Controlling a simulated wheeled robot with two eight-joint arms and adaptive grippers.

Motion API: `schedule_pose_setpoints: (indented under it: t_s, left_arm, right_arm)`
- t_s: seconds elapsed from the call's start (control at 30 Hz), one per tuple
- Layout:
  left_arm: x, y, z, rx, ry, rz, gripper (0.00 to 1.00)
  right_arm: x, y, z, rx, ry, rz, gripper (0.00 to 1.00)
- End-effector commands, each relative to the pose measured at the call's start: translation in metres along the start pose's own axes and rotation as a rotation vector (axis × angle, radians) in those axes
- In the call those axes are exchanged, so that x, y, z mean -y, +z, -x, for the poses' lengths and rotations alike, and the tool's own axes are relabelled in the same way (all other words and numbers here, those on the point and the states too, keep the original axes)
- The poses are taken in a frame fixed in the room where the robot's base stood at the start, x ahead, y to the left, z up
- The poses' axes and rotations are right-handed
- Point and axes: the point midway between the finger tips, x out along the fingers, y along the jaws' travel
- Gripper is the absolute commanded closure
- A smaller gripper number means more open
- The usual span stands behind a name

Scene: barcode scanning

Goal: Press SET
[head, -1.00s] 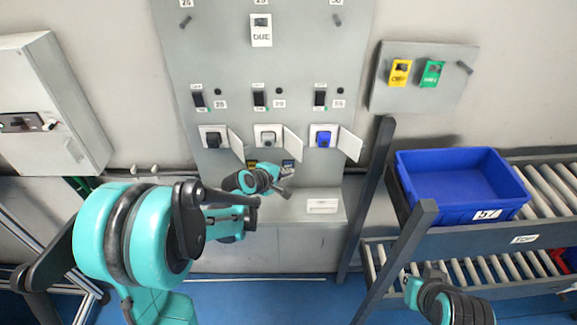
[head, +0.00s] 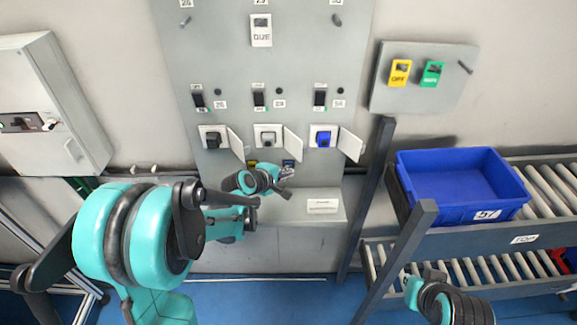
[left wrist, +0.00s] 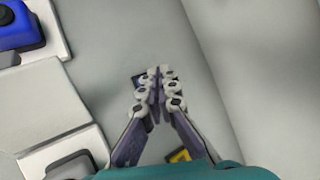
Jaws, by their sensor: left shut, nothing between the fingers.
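A grey wall panel (head: 232,60) carries rows of switches. Low on it are a yellow tag (head: 252,166) and a small dark blue part (head: 288,163), both partly hidden by my left arm; I cannot read SET on either. My left gripper (head: 286,179) is in front of this low part of the panel. In the left wrist view its fingers (left wrist: 158,82) are shut and empty. Their tips cover most of the dark blue part (left wrist: 138,79), and the yellow tag (left wrist: 179,155) lies below between the fingers. I cannot tell whether the tips touch anything.
Opened white covers, one of them (head: 350,144) beside a blue knob (head: 323,138), stick out above my left gripper. A smaller panel (head: 450,84) with yellow and green tags hangs at right. A blue crate (head: 459,215) stands on the roller rack.

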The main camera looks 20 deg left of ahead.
Motion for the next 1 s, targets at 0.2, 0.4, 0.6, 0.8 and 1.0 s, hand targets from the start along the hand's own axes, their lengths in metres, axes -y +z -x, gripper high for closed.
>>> schedule_pose_setpoints:
  t_s: [0.2, 0.4, 0.6, 0.8, 1.0]
  left_arm:
    - [-0.0016, -0.0018, -0.0024, 0.0, 0.0, 0.0, 1.0]
    - [-0.0044, -0.0044, -0.0058, 0.0, 0.0, 0.0, 1.0]
    - [-0.0045, -0.0043, -0.0056, 0.0, 0.0, 0.0, 1.0]
    - [-0.0049, -0.0047, -0.0063, 0.0, 0.0, 0.0, 1.0]
    - [-0.006, -0.006, -0.0079, 0.0, 0.0, 0.0, 1.0]
  right_arm:
    - [0.0, 0.0004, -0.0006, 0.0, 0.0, 0.0, 1.0]
    - [0.0, 0.0009, -0.0013, 0.0, 0.0, 0.0, 1.0]
    - [0.0, 0.0008, -0.0012, 0.0, 0.0, 0.0, 1.0]
    - [0.0, 0.0009, -0.0013, 0.0, 0.0, 0.0, 1.0]
    - [0.0, 0.0011, -0.0016, 0.0, 0.0, 0.0, 1.0]
